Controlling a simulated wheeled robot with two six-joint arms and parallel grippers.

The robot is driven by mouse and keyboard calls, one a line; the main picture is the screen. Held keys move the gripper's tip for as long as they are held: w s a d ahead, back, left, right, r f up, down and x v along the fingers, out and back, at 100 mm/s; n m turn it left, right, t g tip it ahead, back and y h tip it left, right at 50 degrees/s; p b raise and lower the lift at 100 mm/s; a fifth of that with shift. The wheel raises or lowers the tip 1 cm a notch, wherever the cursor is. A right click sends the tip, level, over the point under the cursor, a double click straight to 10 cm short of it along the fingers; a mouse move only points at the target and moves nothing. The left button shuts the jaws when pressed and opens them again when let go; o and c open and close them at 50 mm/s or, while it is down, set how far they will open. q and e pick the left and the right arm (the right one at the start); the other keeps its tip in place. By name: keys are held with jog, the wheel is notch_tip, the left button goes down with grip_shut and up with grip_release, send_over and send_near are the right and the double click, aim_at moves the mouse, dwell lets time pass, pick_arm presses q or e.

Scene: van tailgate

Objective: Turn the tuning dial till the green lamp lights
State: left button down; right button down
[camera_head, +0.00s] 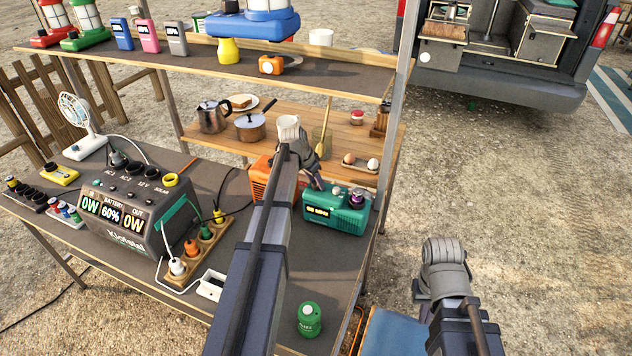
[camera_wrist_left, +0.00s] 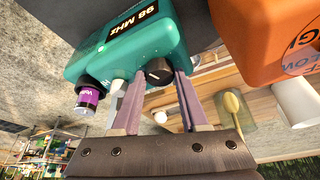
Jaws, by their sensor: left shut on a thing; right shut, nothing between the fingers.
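The teal radio (camera_head: 336,213) stands on the right part of the dark table. It shows upside down in the left wrist view (camera_wrist_left: 125,45), where its display (camera_wrist_left: 133,22) reads 98 MHz. The black tuning dial (camera_wrist_left: 158,70) sits on its edge, with a purple-sided volume knob (camera_wrist_left: 88,98) beside it. My left gripper (camera_head: 317,184) reaches down to the radio. In the left wrist view its fingers (camera_wrist_left: 161,80) are shut on the dial from both sides. I cannot make out a lit green lamp. My right gripper (camera_head: 444,250) is shut and empty, over the gravel to the right.
An orange box (camera_head: 262,178) stands just left of the radio. A power station (camera_head: 135,210) and a plug strip (camera_head: 200,243) are further left, a green can (camera_head: 309,320) nearer. A shelf (camera_head: 230,130) with pots and eggs lies behind.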

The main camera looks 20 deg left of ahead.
aim_at(309, 193)
pick_arm(q)
jog(key=shift+m, duration=0.3)
jog(key=shift+c, duration=2.1)
grip_release()
jog(key=p+v, duration=0.7)
jog(key=v, duration=0.1)
jog(key=shift+w+a, duration=0.1)
jog(key=shift+w, duration=0.05)
